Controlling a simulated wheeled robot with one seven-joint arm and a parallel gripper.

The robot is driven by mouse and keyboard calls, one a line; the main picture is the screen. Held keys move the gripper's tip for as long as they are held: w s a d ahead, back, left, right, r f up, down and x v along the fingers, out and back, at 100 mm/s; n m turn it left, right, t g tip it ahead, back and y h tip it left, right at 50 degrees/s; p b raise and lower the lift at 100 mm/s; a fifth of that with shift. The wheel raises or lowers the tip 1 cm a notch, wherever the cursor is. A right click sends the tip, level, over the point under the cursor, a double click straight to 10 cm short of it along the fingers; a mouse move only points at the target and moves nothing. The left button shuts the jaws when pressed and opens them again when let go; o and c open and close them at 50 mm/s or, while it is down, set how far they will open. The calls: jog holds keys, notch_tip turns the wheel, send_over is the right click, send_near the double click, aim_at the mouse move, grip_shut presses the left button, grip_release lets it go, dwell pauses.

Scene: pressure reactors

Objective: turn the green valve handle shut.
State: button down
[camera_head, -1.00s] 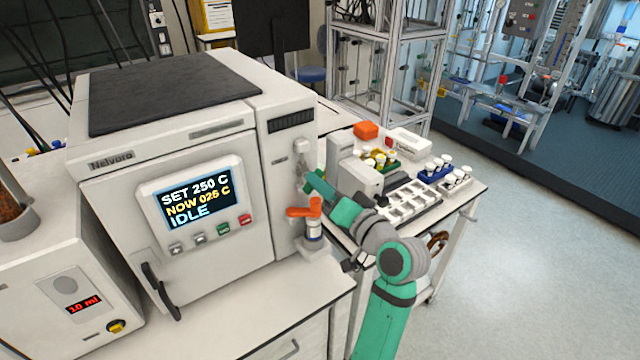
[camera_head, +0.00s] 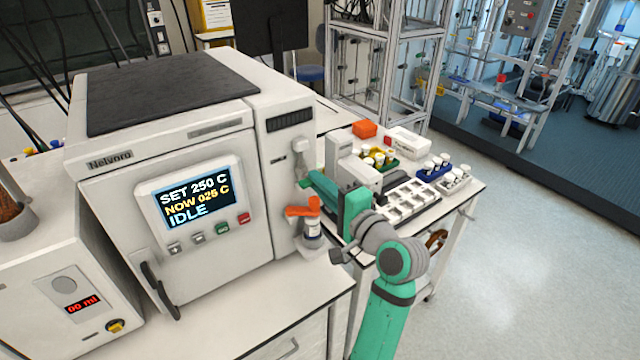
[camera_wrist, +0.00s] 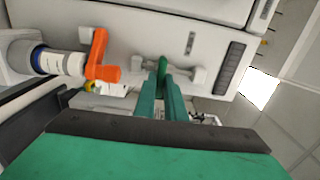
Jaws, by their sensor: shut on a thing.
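The green valve handle (camera_wrist: 163,63) is on a white fitting on the front of the reactor cabinet. In the wrist view my gripper (camera_wrist: 162,80) has its two teal fingers closed around the handle from either side. In the head view my gripper (camera_head: 306,181) reaches left to the fitting, and the green handle is mostly hidden by the fingers.
An orange lever (camera_head: 303,207) on a white-and-blue fitting sits just below my gripper; it also shows in the wrist view (camera_wrist: 101,60). The cabinet display (camera_head: 200,198) reads SET 250 C, NOW 025 C, IDLE. A small pump display (camera_head: 82,306) reads 00 ml. A white tray (camera_head: 408,205) stands right.

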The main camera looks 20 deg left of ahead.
jog(key=shift+f+m, duration=0.15)
jog(key=shift+m, duration=0.15)
jog(key=c, duration=1.8)
grip_release()
jog(key=v, duration=1.1)
jog(key=shift+a, duration=0.1)
